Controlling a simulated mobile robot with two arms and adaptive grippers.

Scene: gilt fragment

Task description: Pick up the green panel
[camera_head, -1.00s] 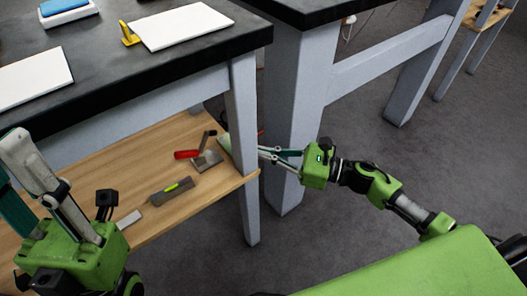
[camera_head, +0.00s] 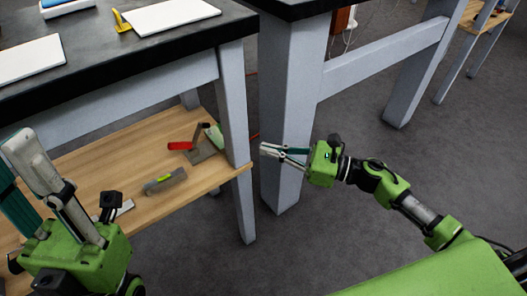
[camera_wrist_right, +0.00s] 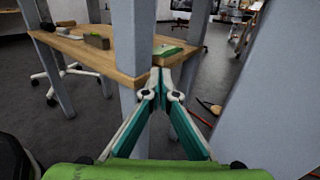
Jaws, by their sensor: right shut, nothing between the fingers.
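The green panel (camera_head: 215,136) is a small pale green piece at the back right of the low wooden shelf, partly hidden by the table leg in the head view. In the right wrist view the green piece (camera_wrist_right: 168,50) lies on the shelf beyond the fingertips. My right gripper (camera_head: 265,150) is shut and empty, to the right of the grey table leg and apart from the panel; it also shows in the wrist view (camera_wrist_right: 160,72). My left gripper (camera_head: 20,150) is at the left edge, its fingers partly cut off, so its opening is unclear.
The low shelf (camera_head: 100,180) holds a red-handled tool (camera_head: 180,146) and a grey block with a yellow-green strip (camera_head: 165,181). A grey table leg (camera_head: 236,150) stands between the shelf and my right gripper. A thicker leg (camera_head: 288,95) stands behind the gripper.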

